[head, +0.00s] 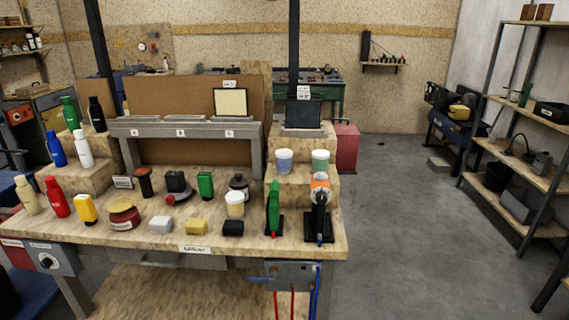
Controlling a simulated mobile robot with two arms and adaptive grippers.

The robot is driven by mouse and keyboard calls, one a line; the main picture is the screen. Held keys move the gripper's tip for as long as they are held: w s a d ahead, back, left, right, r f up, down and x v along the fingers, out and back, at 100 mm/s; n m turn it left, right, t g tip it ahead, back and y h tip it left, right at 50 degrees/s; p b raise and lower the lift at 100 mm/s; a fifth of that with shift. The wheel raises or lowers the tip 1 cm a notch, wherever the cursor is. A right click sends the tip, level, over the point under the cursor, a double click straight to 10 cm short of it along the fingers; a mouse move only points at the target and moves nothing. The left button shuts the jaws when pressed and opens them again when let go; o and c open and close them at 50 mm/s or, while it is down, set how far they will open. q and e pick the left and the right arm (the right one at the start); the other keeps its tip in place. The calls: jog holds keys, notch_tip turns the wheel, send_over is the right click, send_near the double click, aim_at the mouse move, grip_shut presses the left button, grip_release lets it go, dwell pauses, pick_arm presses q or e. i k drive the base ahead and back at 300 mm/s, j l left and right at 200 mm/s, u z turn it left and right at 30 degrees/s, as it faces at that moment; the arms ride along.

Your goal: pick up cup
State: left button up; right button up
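Several cups stand at the right part of the wooden workbench. A white and blue cup (284,163) and a white and green cup (320,162) stand side by side on a wooden step. A white and orange cup (320,181) stands lower, partly hidden behind a black tool-like object. A cream cup (235,205) stands further left on the bench top. All look upright. Neither of my grippers shows in the head view.
The workbench (170,239) also holds bottles on wooden steps at left, jars and small blocks. A green object (273,208) and a black object (318,216) stand upright near its right edge. Shelving (535,125) stands at far right; the grey floor between is clear.

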aim_at(283, 156)
jog(key=i+l+u, duration=0.25)
jog(key=i+l, duration=0.6)
